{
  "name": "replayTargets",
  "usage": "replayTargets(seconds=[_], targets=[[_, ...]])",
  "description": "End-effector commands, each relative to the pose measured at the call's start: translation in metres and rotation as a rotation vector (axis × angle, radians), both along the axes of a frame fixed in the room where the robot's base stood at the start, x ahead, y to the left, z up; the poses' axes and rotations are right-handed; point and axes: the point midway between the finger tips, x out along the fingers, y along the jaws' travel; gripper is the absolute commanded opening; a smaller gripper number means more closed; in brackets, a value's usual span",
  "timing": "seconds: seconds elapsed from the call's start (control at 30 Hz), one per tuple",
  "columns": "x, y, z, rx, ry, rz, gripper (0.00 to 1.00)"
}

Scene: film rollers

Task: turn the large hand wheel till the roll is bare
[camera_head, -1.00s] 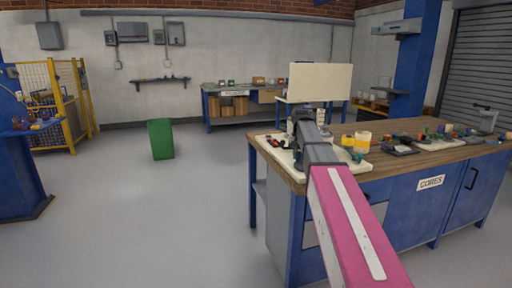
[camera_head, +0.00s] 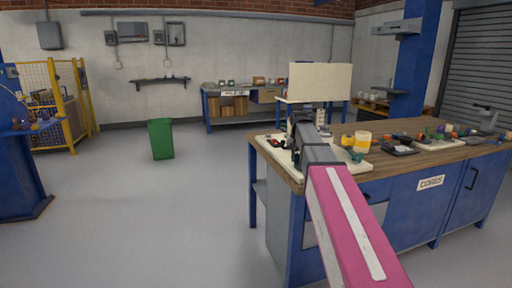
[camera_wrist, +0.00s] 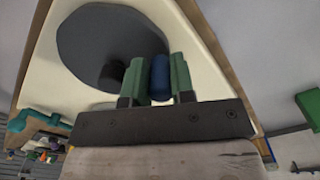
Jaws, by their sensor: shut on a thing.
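In the wrist view a large dark grey wheel (camera_wrist: 98,42) lies on a cream board (camera_wrist: 35,85). A blue upright handle (camera_wrist: 160,78) stands near the wheel's edge. My gripper (camera_wrist: 160,75) has green fingers, one on each side of the blue handle, shut on it. The join between handle and wheel is hidden. In the head view my arm covers most of the wheel and the gripper. The cream board (camera_head: 354,165) shows at the bench's near left corner. I cannot make out the roll or how much film is on it.
The wooden bench top (camera_head: 400,167) holds a yellow and white cylinder (camera_head: 363,143), a dark tray (camera_head: 400,150) and several small parts to the right. A cream panel (camera_head: 320,82) stands behind. A green bin (camera_head: 160,139) stands on open floor at left.

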Motion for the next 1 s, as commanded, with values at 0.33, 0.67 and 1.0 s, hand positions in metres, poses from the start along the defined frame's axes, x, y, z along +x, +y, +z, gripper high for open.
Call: replayTargets(seconds=[0.33,0.67,1.0], targets=[[-0.018,-0.001,-0.001,-0.005,0.006,-0.003,0.12],[-0.026,-0.004,-0.001,-0.006,0.004,-0.003,0.12],[-0.027,-0.005,0.000,-0.006,0.003,-0.003,0.43]])
